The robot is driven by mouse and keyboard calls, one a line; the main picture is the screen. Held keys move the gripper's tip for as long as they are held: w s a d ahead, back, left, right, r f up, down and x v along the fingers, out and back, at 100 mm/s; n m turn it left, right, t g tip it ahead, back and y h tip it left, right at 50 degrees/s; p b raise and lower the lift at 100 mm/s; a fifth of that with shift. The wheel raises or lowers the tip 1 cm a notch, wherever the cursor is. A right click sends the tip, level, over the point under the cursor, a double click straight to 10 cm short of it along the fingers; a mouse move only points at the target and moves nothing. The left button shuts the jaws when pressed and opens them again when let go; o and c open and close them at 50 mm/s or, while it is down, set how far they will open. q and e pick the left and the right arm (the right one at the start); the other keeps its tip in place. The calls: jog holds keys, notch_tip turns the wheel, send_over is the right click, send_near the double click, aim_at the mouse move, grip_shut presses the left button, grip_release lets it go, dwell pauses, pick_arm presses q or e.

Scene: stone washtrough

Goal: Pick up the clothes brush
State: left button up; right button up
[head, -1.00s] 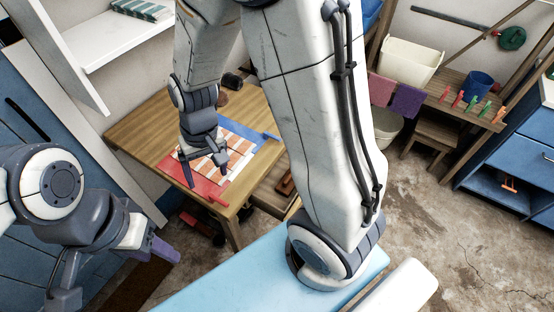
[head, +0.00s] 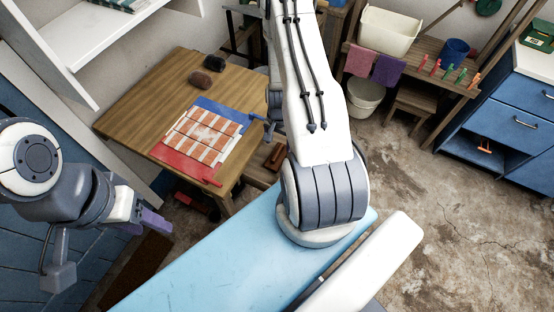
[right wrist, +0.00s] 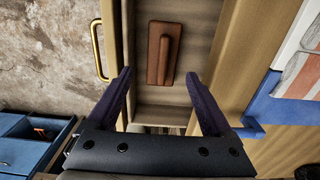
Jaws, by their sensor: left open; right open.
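A brown wooden block with a raised bar handle (right wrist: 158,55), which looks like the clothes brush, lies in an open drawer (right wrist: 190,60) in the right wrist view. It also shows in the drawer under the table in the head view (head: 275,156). My right gripper (right wrist: 160,76) is open and empty, its fingertips just short of the block's near end in the picture. In the head view, my right arm mostly hides this gripper. My left gripper (head: 145,222) is open and empty at the lower left, away from the drawer.
The wooden table (head: 150,92) bears a red, white and blue patterned panel (head: 205,135) and two small brown and dark objects (head: 207,72). The drawer has a brass handle (right wrist: 97,50). A bench with a cream basin (head: 388,32) stands behind. Open floor lies right.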

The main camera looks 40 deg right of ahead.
aim_at(278, 152)
notch_tip(278, 152, down, 3)
jog(key=shift+r+b, duration=0.2)
jog(key=shift+b, duration=0.55)
jog(key=f+b, duration=0.2)
jog(key=f, duration=0.1)
jog(key=f+b, duration=0.1)
jog(key=shift+w+f, duration=0.2)
jog(key=shift+w, duration=0.05)
jog(key=shift+f+b, duration=0.45)
jog(key=shift+b, duration=0.1)
pick_arm(q)
notch_tip(278, 152, down, 7)
jog(key=shift+r, duration=0.2)
pick_arm(e)
jog(key=shift+r, duration=0.1)
jog(key=c, duration=1.2)
